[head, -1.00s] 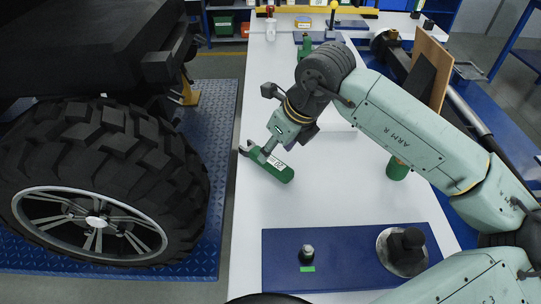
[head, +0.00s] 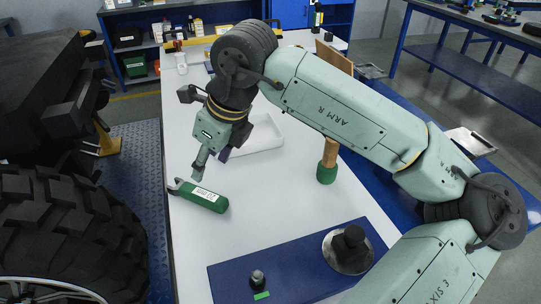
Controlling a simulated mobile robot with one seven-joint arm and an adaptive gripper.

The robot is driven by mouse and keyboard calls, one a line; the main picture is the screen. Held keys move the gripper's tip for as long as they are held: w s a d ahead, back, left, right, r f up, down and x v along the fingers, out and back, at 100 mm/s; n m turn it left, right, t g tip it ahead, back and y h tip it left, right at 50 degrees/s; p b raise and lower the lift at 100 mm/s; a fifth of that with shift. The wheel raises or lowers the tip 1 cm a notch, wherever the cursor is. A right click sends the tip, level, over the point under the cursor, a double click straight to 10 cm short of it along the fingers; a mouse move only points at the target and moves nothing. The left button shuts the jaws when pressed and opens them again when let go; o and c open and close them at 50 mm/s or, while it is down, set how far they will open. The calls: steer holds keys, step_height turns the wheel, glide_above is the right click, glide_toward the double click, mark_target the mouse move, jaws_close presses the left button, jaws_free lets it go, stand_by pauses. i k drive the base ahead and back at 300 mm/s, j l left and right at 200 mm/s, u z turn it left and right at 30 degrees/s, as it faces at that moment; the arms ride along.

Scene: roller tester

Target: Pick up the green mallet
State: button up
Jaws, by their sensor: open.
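The green mallet (head: 326,172) is on the white bench, right of centre. Its green head is low and a short length of wooden handle (head: 329,149) shows above it; my arm hides the upper handle. My gripper (head: 198,172) is well to its left, apart from it. The gripper is open with nothing seen between its fingers, and points down over a different green tool (head: 205,199) with a white label. I cannot tell whether the fingertips touch that tool.
A white tray (head: 262,135) lies behind my gripper. A blue mat (head: 300,262) in front bears a small dark part (head: 257,279) and a round metal-based part (head: 348,250). A big tyre (head: 60,230) stands left of the bench. The bench between labelled tool and mallet is clear.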

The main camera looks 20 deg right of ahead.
mark_target(327, 168)
steer(key=z, duration=1)
